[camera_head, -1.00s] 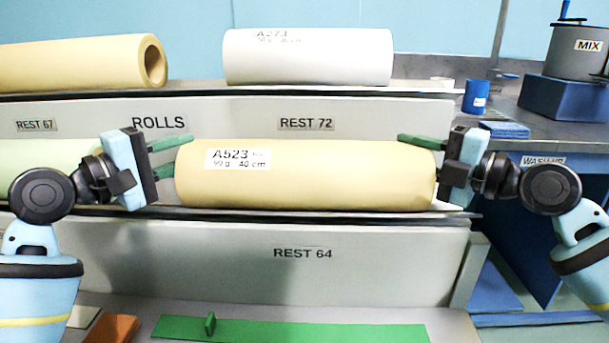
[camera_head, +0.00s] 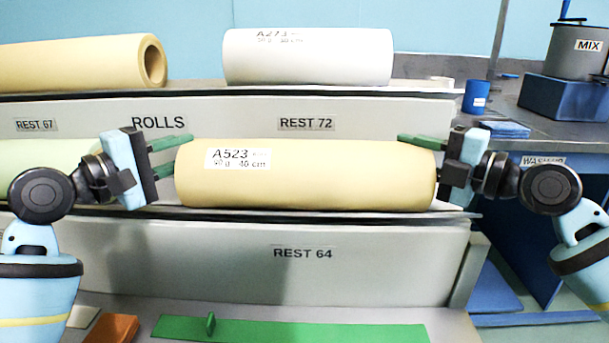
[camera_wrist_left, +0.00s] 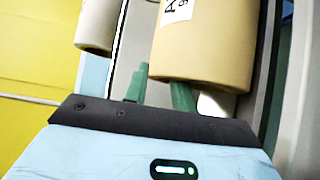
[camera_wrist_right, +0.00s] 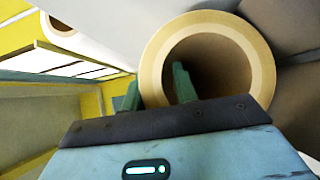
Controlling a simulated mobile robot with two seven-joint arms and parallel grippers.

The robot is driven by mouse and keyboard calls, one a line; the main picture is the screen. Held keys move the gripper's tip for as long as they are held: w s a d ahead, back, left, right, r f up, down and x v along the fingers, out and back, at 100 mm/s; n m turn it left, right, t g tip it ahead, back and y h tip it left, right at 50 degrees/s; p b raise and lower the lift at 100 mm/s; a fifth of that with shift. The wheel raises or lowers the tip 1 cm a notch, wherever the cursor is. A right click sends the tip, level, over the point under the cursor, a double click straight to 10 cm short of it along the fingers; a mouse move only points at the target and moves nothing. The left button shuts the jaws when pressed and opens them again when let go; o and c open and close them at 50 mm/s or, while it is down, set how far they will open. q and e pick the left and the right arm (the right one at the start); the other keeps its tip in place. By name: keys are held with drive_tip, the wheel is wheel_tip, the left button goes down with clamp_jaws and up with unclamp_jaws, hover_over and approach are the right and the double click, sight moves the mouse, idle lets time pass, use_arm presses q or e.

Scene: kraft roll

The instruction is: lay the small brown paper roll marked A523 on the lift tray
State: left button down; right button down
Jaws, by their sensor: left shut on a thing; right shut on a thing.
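The brown paper roll marked A523 (camera_head: 310,180) lies level across the middle of the head view, along the shelf labelled REST 64. My left gripper (camera_head: 180,154) is at its left end and my right gripper (camera_head: 420,150) at its right end. In the right wrist view one finger is inside the hollow core of the roll (camera_wrist_right: 262,68) and the other is outside its wall, shut on it. In the left wrist view the fingers are at the end of the roll (camera_wrist_left: 205,50), one outside it. I cannot tell whether the roll touches the shelf. No lift tray can be made out for sure.
A white roll marked A273 (camera_head: 308,58) and a tan roll (camera_head: 80,64) lie on the upper shelf. A pale green roll (camera_head: 35,165) is behind my left arm. A flat green piece with a small tab (camera_head: 300,331) lies below. A pot marked MIX (camera_head: 580,55) stands right.

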use_arm(q)
drive_tip(key=shift+r, duration=0.25)
